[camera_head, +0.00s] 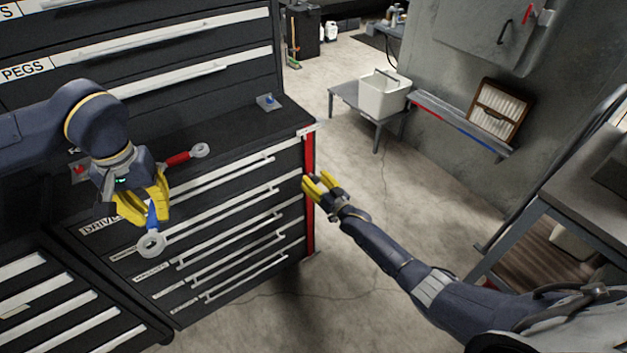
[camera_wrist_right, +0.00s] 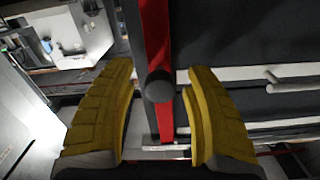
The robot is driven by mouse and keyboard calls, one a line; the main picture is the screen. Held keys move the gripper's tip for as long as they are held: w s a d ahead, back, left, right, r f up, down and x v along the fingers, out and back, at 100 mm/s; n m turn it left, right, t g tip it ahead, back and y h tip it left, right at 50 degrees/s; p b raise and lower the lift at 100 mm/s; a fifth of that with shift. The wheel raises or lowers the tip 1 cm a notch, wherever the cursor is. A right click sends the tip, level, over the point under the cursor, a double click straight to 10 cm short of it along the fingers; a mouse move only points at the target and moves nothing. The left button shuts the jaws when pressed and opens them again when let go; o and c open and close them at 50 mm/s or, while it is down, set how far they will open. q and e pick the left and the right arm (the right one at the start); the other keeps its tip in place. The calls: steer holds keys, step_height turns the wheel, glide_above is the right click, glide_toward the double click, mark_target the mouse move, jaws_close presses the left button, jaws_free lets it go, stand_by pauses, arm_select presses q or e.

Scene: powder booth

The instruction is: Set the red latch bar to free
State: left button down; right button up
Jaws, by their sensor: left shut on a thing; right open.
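The red latch bar (camera_head: 309,238) runs upright along the right front edge of the dark drawer cabinet. In the right wrist view, the latch bar (camera_wrist_right: 155,35) carries a round dark knob (camera_wrist_right: 159,86). My right gripper (camera_head: 316,183) is open at the bar's upper half; its yellow fingers (camera_wrist_right: 160,105) stand on either side of the knob, with gaps visible on both sides. My left gripper (camera_head: 146,208) is shut on a blue-handled ring wrench (camera_head: 151,245), held over the cabinet's left front with the ring end hanging down.
A red-handled wrench (camera_head: 184,158) lies on the cabinet top (camera_head: 236,133), right of my left gripper. A small bench (camera_head: 350,97) with a white bin (camera_head: 384,94) stands behind. A grey workbench (camera_head: 590,180) is at the right. The floor right of the cabinet is clear.

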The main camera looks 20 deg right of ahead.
stand_by(0.3)
jaws_close()
stand_by(0.4)
